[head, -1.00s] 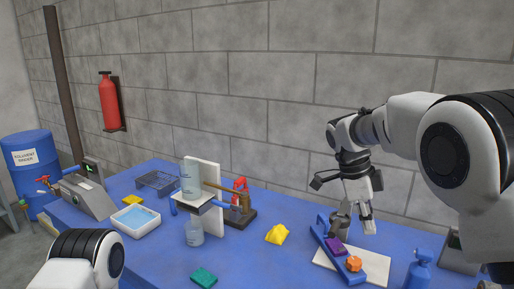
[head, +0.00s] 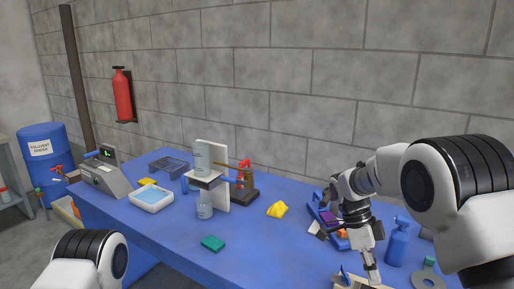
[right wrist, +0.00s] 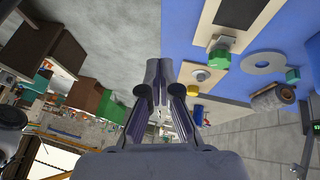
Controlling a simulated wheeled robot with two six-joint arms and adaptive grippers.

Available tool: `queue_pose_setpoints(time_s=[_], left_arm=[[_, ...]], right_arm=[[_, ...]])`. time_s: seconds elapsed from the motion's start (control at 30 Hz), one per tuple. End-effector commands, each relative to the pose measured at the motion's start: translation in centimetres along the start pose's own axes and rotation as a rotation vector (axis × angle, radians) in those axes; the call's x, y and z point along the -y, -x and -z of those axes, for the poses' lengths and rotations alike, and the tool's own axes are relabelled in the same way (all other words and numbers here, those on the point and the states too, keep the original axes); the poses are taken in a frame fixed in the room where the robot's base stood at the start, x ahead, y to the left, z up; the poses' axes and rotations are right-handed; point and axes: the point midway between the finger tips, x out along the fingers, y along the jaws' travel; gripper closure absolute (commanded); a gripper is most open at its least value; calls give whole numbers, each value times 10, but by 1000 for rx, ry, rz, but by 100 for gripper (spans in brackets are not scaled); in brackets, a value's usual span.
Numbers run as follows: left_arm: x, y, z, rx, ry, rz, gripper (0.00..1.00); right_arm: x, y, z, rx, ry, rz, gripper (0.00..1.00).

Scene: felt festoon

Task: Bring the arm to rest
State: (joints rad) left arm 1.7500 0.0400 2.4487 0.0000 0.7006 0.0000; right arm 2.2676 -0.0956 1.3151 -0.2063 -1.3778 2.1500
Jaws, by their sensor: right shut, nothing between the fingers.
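My right gripper (head: 372,274) hangs downward at the lower right of the head view, over the front part of the blue table. Its fingers are together with nothing between them. In the right wrist view the gripper (right wrist: 161,98) shows at the centre, its two fingers close together, with floor and the table edge behind. My right arm reaches in from the right and covers part of the table. My left arm shows only as a white and black link at the lower left; its gripper is out of view.
Near the right arm are a blue bottle (head: 397,243), a purple piece (head: 330,218) partly hidden, and a grey ring (head: 429,281). A yellow piece (head: 277,209) and green block (head: 213,243) lie mid-table. A white tray (head: 151,201) stands left. Table front-centre is clear.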

Motion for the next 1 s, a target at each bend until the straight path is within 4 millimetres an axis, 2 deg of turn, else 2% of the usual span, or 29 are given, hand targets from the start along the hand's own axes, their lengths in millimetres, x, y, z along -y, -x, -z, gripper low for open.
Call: queue_pose_setpoints(time_s=[0.03, 0.17, 0.27, 0.33, 0.4, 0.47, 0.5, 0.6, 0.7, 0.77, 0.83, 0.9, 1.0], left_arm=[[0, 0, 0, 1, 0, 0, 62], [0, 1, -1, 2, 0, 0, 62], [0, 0, -1, 2, 0, 0, 62], [0, 0, -1, 2, 0, 0, 62], [0, 0, -1, 2, 0, 0, 62], [0, 0, -1, 2, 0, 0, 62], [0, 0, -1, 2, 0, 0, 62], [0, 1, -1, 2, 0, 0, 62], [0, 1, -1, 2, 0, 0, 62], [0, 1, -1, 2, 0, 0, 62], [0, 1, -1, 2, 0, 0, 62], [0, 1, -1, 2, 0, 0, 62], [0, 1, -1, 2, 0, 0, 62]], right_arm=[[-5, -21, -2, -16, 10, -44, 100], [-20, -80, -9, -44, 41, -147, 100], [-39, -141, -16, -44, 110, -227, 100], [-61, -194, -21, -22, 203, -283, 100], [-92, -251, -25, 24, 331, -328, 100], [-124, -296, -27, 84, 463, -347, 100], [-147, -325, -27, 132, 565, -344, 100], [-207, -381, -22, 263, 861, -267, 100], [-241, -403, -18, 339, 1170, -76, 100], [-244, -402, -17, 332, 1362, 91, 100], [-234, -397, -19, 269, 1568, 285, 100], [-214, -390, -26, 177, 1727, 449, 100], [-194, -383, -33, 78, 1866, 575, 100]])
